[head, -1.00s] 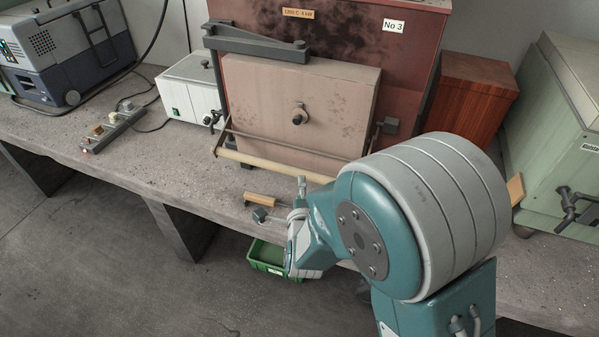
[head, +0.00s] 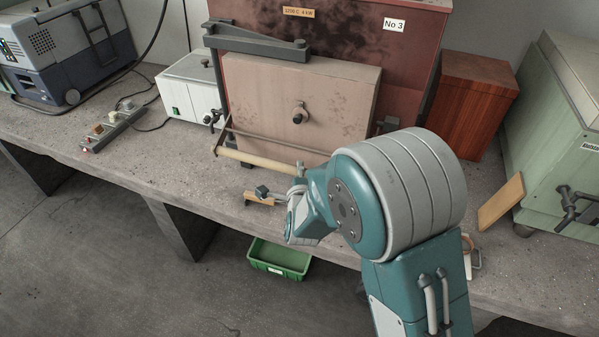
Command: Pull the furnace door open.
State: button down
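The furnace (head: 360,40) is a dark red cabinet marked No 3, at the back of the bench. Its door (head: 260,95) is a thick pinkish-tan slab with a central knob (head: 298,116), and it looks closed against the front. A pale bar handle (head: 255,160) on metal rods runs along the door's lower front; my arm hides its right end. My gripper (head: 263,191) is small and dark in this view, in front of and below the bar. It appears apart from the bar. Its fingers are too small to tell open from shut.
A small wooden-topped piece (head: 251,199) lies by the bench's front edge, partly behind my gripper. A white box (head: 190,90) and a power strip (head: 112,129) stand left. A reddish wooden box (head: 470,105) and green cabinet (head: 560,130) stand right. A green bin (head: 280,261) is on the floor.

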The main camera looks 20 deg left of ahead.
notch_tip(320, 180, up, 6)
jog(key=s+m+g, duration=0.1)
jog(key=g, duration=0.2)
jog(key=shift+s+g+h, duration=0.3)
dwell(0.4)
jog(key=shift+a, duration=0.1)
